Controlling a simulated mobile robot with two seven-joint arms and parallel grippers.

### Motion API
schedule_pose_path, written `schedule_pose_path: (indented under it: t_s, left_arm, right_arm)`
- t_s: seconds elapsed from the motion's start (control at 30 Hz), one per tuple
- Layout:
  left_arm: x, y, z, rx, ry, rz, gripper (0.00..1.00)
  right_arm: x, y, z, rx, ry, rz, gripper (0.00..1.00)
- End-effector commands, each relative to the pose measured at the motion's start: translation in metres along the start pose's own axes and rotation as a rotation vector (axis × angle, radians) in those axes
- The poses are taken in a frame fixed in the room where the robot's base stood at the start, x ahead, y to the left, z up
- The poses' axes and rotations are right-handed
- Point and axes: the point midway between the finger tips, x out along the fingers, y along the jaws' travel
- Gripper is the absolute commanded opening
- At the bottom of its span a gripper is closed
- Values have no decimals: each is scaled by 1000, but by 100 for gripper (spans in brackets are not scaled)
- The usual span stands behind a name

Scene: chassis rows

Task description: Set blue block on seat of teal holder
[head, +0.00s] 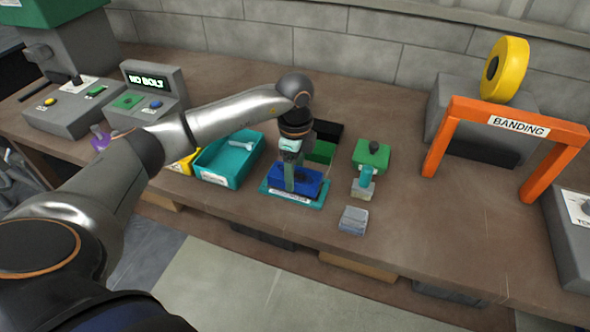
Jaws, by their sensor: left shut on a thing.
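The blue block (311,182) is at the teal holder (318,206), a flat teal piece with a white label on the bench. My left gripper (289,180) comes down from above and is shut on the blue block. The block appears upright and level over the holder. I cannot tell whether its underside touches the seat, as the block and gripper hide it. My right gripper is not in view.
A teal bin (232,178) with a pale tool stands left of the holder. Green and black blocks sit behind. A green-topped fixture (371,155) and a grey block (353,220) are to the right. An orange BANDING frame (505,125) stands farther right.

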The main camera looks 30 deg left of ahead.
Motion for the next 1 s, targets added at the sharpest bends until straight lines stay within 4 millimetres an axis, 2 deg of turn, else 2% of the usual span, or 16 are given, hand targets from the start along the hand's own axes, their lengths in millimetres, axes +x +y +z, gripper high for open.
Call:
schedule_pose_path:
  t_s: [0.87, 0.9, 1.0]
  left_arm:
    - [19, 0, 0, 0, 1, -1, 0]
    - [19, 0, 0, 0, 0, 0, 70]
    - [20, 0, 0, 1, 0, 2, 82]
  right_arm:
    - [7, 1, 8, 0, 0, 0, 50]
    - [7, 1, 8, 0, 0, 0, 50]
    - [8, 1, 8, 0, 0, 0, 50]
